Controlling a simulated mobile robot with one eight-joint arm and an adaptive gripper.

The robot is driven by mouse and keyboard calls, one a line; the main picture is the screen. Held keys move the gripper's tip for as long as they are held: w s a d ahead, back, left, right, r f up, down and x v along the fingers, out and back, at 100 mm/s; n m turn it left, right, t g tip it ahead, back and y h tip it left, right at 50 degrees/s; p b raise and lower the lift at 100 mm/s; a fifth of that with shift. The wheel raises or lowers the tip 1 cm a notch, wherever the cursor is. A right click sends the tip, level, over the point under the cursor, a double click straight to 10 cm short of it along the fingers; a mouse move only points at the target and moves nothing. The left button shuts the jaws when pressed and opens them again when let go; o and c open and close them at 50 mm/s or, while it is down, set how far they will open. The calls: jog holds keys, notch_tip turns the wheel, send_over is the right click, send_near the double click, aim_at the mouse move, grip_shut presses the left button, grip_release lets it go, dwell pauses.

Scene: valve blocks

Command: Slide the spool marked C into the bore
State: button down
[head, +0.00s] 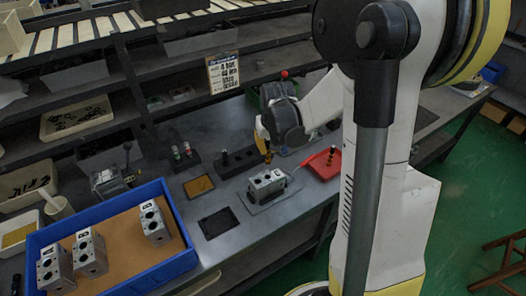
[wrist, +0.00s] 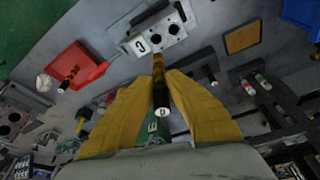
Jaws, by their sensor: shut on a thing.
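My gripper (wrist: 160,80) has its yellow fingers closed around a brass-and-black spool (wrist: 161,98). The spool's black end faces the wrist camera with a pale mark I cannot read for sure. A grey valve block (wrist: 172,28) with dark round bores lies beyond the spool's far end; a dark mark on its face looks like a C. In the head view, my gripper (head: 267,148) holds the brass-coloured spool (head: 268,158) upright just above the block (head: 267,181). A small gap seems to show between them; contact is unclear.
A red tray (head: 321,168) with another spool (head: 331,153) is right of the block. A black rack (head: 240,164) stands behind left; another rack (head: 185,160) holds red- and green-topped pieces. A blue tray (head: 180,211) with several blocks is at front left. A shelf stands behind.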

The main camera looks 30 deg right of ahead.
jog(key=shift+f, duration=0.15)
jog(key=b, duration=0.5)
send_over(268, 174)
jog(key=s, duration=0.1)
jog(key=shift+s+a+f, duration=0.1)
jog(key=shift+a+f, duration=0.1)
jog(key=shift+f, duration=1.2)
jog(key=shift+a+f, duration=0.2)
jog(key=shift+f, duration=1.2)
jog(key=shift+f+b, duration=3.45)
jog(key=shift+f, duration=0.1)
jog(key=c, duration=1.5)
grip_release()
jog(key=shift+o, duration=0.2)
jog(key=v, duration=1.2)
jog(key=shift+a, duration=0.1)
